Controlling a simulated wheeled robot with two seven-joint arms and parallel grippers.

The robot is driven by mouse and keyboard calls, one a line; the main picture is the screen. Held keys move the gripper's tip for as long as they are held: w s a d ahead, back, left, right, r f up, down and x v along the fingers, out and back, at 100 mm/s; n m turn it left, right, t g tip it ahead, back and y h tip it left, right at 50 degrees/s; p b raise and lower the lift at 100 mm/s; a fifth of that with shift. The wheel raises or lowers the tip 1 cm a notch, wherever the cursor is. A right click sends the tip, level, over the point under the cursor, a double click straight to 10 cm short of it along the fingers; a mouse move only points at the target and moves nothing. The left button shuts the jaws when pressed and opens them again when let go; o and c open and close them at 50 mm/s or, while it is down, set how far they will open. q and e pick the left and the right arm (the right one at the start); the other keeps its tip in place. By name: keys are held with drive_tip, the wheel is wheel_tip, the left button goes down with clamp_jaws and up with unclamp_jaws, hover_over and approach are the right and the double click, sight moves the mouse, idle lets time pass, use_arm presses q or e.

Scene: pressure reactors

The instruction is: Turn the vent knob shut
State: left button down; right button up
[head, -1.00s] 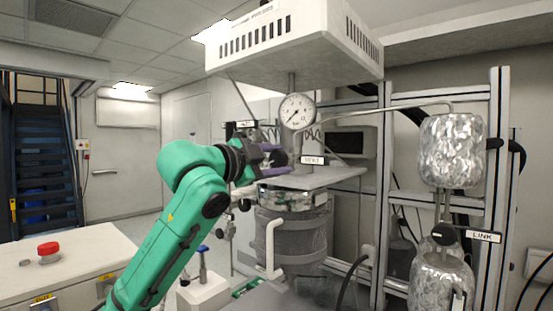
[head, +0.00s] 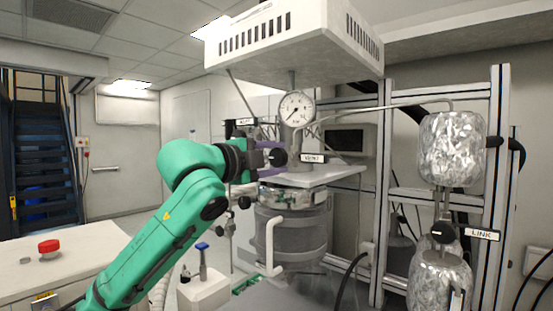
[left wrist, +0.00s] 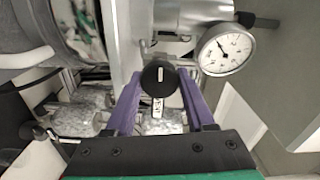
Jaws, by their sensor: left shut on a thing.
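The vent knob (left wrist: 159,76) is a round black knob with a white mark that runs up and down in the left wrist view. A small label plate (left wrist: 157,107) shows just below it there. In the head view the knob (head: 279,158) is at the tips of my left gripper (head: 268,156), left of the white VENT plate (head: 312,158). My left gripper's purple fingers (left wrist: 160,80) stand on both sides of the knob and are shut on it. The contact faces are partly hidden. My right gripper is in neither view.
A pressure gauge (head: 297,109) is close above the knob. A white hood (head: 300,45) hangs over the reactor (head: 290,235). A metal rack with a LINK plate (head: 482,235) stands at the right. A bench with a red-capped item (head: 48,247) is at the left.

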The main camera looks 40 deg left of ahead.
use_arm(q)
drive_tip(key=shift+c, duration=1.3)
unclamp_jaws()
drive_tip(key=s+b, duration=0.7)
drive_tip(key=s, duration=0.7)
drive_tip(key=shift+s+d, duration=0.2)
drive_tip(key=shift+s, duration=0.1)
